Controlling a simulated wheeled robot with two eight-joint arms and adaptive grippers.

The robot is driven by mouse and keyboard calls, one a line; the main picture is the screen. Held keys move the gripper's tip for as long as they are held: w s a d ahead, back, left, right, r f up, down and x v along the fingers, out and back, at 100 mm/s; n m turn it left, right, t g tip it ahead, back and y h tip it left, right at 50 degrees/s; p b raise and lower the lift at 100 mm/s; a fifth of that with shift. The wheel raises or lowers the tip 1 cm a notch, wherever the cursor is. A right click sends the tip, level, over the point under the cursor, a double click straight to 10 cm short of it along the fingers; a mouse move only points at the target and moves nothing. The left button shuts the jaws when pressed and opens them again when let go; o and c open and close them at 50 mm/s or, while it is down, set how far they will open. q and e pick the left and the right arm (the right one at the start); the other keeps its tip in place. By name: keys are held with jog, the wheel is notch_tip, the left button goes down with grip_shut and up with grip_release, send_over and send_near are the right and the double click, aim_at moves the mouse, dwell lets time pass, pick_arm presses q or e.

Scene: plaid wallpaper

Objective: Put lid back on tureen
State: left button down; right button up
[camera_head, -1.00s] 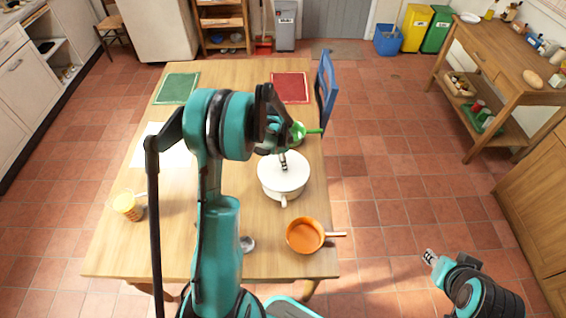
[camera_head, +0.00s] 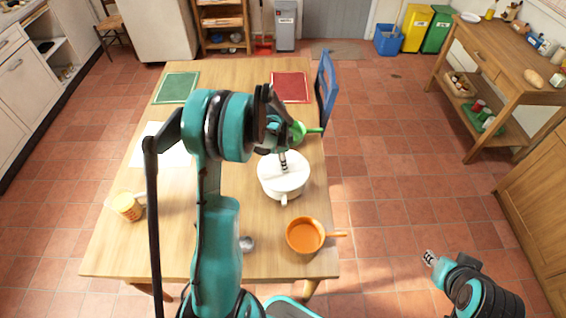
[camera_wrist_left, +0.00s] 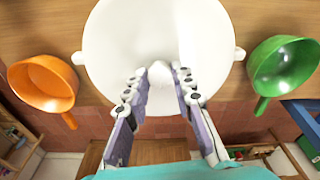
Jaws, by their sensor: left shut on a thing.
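The white tureen (camera_head: 284,201) stands on the right side of the wooden table, with one handle toward me. Its white lid (camera_head: 296,178) is at the tureen's top, and the lid also fills the upper middle of the left wrist view (camera_wrist_left: 125,40). My left gripper (camera_head: 283,160) reaches down from above and is shut on the lid's knob (camera_wrist_left: 160,74). I cannot tell whether the lid rests fully on the rim or sits slightly above it. My right gripper (camera_head: 431,258) is over the floor at lower right, away from the table; its finger state is unclear.
An orange saucepan (camera_head: 304,236) stands in front of the tureen, and a green pan (camera_head: 298,131) is behind it. A blue chair (camera_head: 326,88) is at the right table edge. Red and green mats lie at the back.

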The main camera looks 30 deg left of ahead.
pick_arm(q)
jog(key=c, duration=0.7)
grip_release()
jog(key=shift+r+p, duration=2.2)
jog(key=shift+r, duration=1.35)
grip_shut()
jog(key=shift+f, duration=0.25)
